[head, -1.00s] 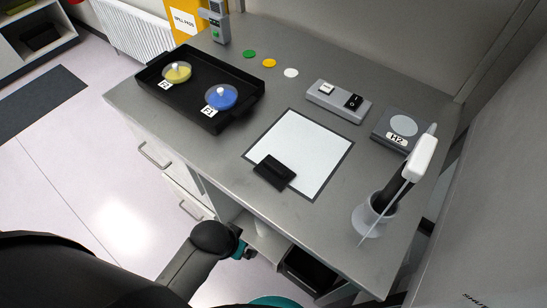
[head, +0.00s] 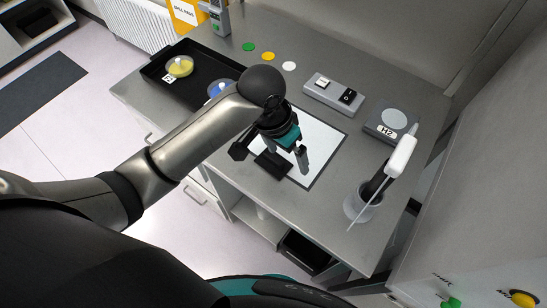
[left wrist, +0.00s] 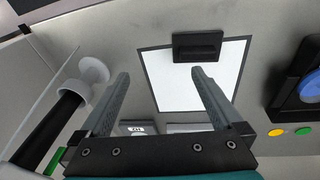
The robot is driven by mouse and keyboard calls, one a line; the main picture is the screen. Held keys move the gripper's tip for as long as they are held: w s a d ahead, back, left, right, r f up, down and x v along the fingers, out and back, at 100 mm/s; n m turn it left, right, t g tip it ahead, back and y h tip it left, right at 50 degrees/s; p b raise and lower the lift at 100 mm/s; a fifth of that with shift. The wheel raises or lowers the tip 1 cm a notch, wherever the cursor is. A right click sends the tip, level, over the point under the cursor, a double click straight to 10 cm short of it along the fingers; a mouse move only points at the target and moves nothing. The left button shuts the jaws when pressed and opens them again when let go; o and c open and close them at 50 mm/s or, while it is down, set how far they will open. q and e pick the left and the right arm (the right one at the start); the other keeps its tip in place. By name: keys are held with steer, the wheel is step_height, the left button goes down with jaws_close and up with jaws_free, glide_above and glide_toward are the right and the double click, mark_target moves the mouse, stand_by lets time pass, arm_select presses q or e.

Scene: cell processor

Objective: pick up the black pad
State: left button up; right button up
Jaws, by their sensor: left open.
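The black pad (head: 272,165) is a small dark block with a raised ridge. It lies on the near-left edge of the white dark-bordered sheet (head: 322,146) on the grey bench. It also shows in the left wrist view (left wrist: 197,50), at the sheet's edge beyond the fingertips. My left gripper (head: 299,152) hangs over the sheet, just right of the pad in the head view. In the left wrist view my left gripper (left wrist: 160,73) has its fingers apart with nothing held between them. My right gripper is not in view.
A black tray (head: 150,73) with a yellow dish (head: 180,66) and a blue dish (head: 216,88) stands at the left. A switch box (head: 333,94), the H2 device (head: 391,124) and a cup holding a white-topped tool (head: 358,206) stand right. The bench's front edge is near the pad.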

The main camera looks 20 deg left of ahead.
arm_select(q)
step_height(320, 180, up, 6)
steer(key=g+y, duration=0.1)
steer(key=y, duration=0.1)
glide_above(273, 157)
steer(key=f, duration=0.9)
steer(key=shift+s+a, duration=0.15)
steer(key=shift+s, duration=0.1)
steer(key=shift+w+d+f+b, duration=0.15)
steer(key=shift+f+b, duration=0.15)
steer(key=shift+f, duration=1.15)
steer(key=shift+w+d+f+b, duration=0.1)
steer(key=shift+f+b, duration=0.15)
steer(key=shift+f, duration=1.15)
steer(key=c, duration=1.2)
